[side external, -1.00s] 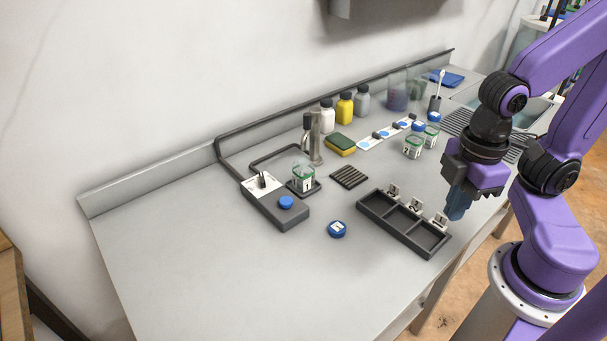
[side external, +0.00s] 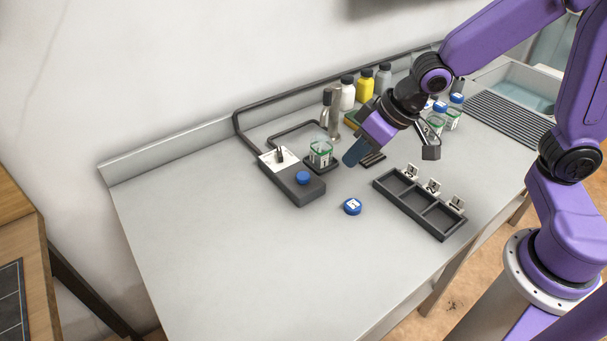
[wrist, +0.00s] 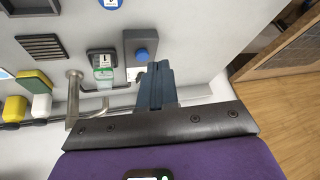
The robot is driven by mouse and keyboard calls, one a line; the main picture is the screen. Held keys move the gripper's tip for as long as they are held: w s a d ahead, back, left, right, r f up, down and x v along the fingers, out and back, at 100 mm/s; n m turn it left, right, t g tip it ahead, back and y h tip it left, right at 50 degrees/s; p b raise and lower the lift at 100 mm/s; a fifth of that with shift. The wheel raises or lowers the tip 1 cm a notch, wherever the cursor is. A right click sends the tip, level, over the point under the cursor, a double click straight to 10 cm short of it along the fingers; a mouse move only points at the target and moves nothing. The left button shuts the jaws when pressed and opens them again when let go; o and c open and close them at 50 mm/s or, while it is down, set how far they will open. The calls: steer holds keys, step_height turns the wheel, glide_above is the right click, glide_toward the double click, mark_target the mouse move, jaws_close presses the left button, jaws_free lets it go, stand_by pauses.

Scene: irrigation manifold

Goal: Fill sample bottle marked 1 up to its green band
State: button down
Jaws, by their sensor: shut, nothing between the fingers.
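The clear sample bottle marked 1 (side external: 320,153), with a green band, stands uncapped on a small dark pad beside the metal spout (side external: 336,122). The bottle also shows in the wrist view (wrist: 103,68); its liquid level is too small to tell. A dark grey box (side external: 309,192) with a blue button (side external: 303,178) and a small lever on a white plate (side external: 281,156) sits left of the bottle. A blue cap marked 1 (side external: 352,206) lies on the bench. My gripper (side external: 351,160) is shut and empty, above the bench to the right of the bottle in the side view.
A black three-compartment tray (side external: 420,205) with numbered tags stands at the right. A dark slatted pad (side external: 373,160) is partly behind my gripper. Other bottles, including a yellow one (side external: 365,84), stand along the back. The bench's front left is clear.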

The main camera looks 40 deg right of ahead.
steer(key=w+a+f+m+t+y, duration=0.1)
steer(key=w+m, duration=0.4)
steer(key=w, duration=0.8)
steer(key=shift+w+f+m+t+y, duration=0.15)
steer(key=shift+f+m+t+y, duration=0.3)
steer(key=shift+t, duration=0.55)
glide_toward(298, 174)
steer(key=shift+w+a+f, duration=0.4)
steer(key=shift+w+a, duration=0.1)
steer(key=shift+w, duration=0.15)
steer(key=shift+w+a+f, duration=0.45)
steer(key=shift+w, duration=0.2)
steer(key=shift+w+a+f, duration=0.4)
steer(key=shift+w+a, duration=0.1)
steer(key=shift+w, duration=0.15)
steer(key=shift+f, duration=0.1)
steer(key=shift+f, duration=0.35)
steer(key=shift+f, duration=0.55)
stand_by(2.4)
